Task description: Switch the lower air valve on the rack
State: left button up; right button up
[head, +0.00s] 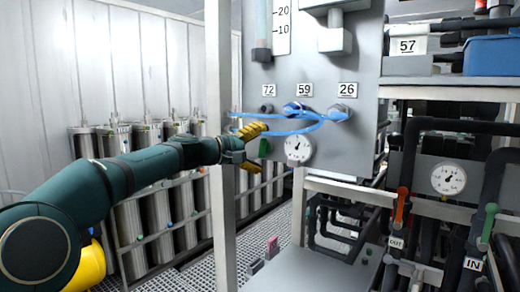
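My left gripper (256,149) reaches in from the left to the grey rack panel (350,110). Its yellow fingers are apart, one above the other. A small green valve handle (265,148) shows on the panel just beside the fingertips, below label 72. The fingers do not appear closed on it; whether they touch it is unclear. I cannot tell for sure that this is the lower air valve. My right gripper is out of view.
A gauge (298,148) and blue tubes (300,125) are close to the gripper. A metal post (220,100) stands beside my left arm. At right are an orange handle (402,205), a green handle (489,222) and dark pipes. Steel cylinders (128,205) line the left.

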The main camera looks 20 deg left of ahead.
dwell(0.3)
pick_arm(q)
jog(key=v, duration=1.2)
